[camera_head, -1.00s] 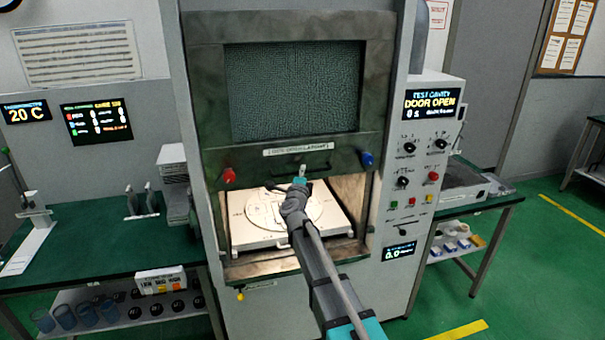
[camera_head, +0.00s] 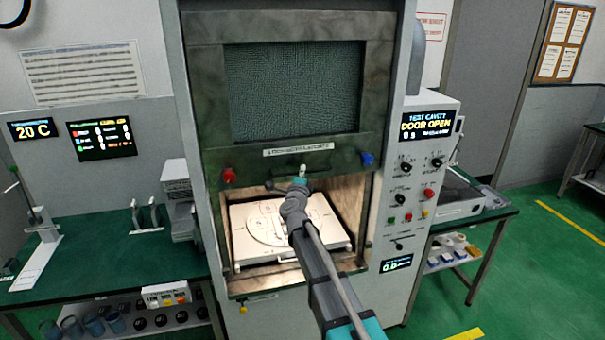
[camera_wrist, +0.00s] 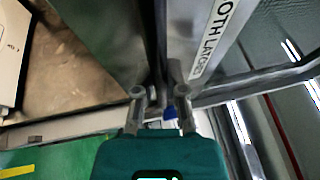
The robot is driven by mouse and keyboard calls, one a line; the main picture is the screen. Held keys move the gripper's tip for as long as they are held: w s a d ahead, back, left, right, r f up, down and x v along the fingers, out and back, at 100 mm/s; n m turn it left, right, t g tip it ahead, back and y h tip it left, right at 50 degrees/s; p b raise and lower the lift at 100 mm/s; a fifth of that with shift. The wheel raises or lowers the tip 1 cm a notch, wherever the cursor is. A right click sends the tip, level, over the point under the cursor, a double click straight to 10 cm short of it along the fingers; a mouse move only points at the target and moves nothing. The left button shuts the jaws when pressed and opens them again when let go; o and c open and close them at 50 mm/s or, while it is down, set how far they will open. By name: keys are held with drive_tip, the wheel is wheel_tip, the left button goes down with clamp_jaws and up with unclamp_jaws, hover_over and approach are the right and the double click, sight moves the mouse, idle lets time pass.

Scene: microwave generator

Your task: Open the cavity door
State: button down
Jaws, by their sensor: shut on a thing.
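The cavity door (camera_head: 210,110) is a dark framed panel with a mesh window, raised on the front of the tall grey cabinet. Below it the cavity is open and shows a white tray (camera_head: 262,252) with a round plate. A label strip and a handle bar (camera_head: 277,183) are on the door's lower part. My gripper (camera_head: 300,179) is at the handle, shut on it. In the wrist view my gripper fingers (camera_wrist: 162,88) close around the bar beside the lettered strip (camera_wrist: 215,38). The exact contact is partly hidden by the fingers.
The control panel (camera_head: 417,165) at right reads "DOOR OPEN". A red knob (camera_head: 229,175) and a blue knob (camera_head: 367,158) flank the handle. A green-topped bench (camera_head: 95,255) stands at left, another table at right. Green floor lies open at the right.

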drive_tip(key=c, duration=0.7)
unclamp_jaws()
drive_tip(key=shift+f, duration=0.15)
drive_tip(key=shift+s+f+b, duration=0.25)
drive_tip(key=shift+f+b, duration=4.75)
drive_tip(key=shift+s+f+b, duration=0.25)
drive_tip(key=shift+f+b, duration=4.7)
drive_tip(key=shift+b, duration=0.1)
drive_tip(key=shift+s+f+b, duration=0.25)
drive_tip(key=shift+f+b, duration=4.75)
